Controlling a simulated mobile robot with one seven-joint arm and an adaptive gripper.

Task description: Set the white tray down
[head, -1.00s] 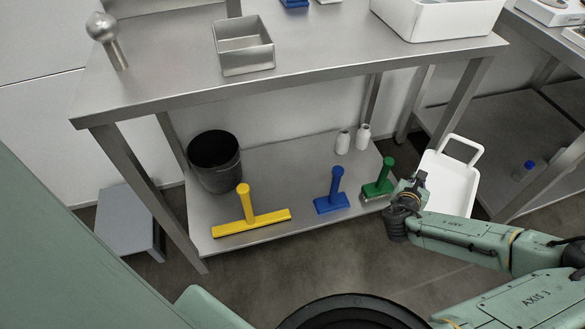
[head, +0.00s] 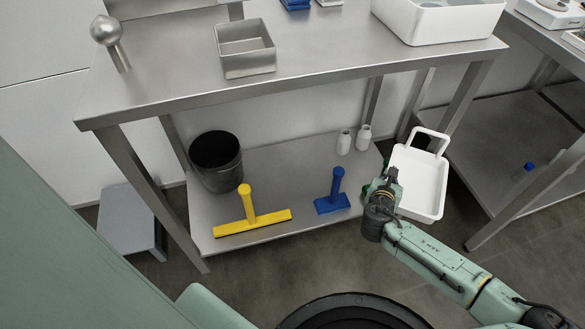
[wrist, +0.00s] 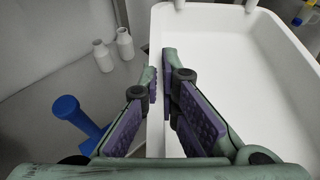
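The tray looks empty and roughly level. I cannot tell whether its underside touches anything.
The lower shelf (head: 290,180) holds a yellow squeegee (head: 250,218), a blue scraper (head: 334,192), a black bucket (head: 216,162) and two white bottles (head: 354,140). A table leg (head: 468,95) stands beside the tray. A second bench (head: 540,165) is at the right.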

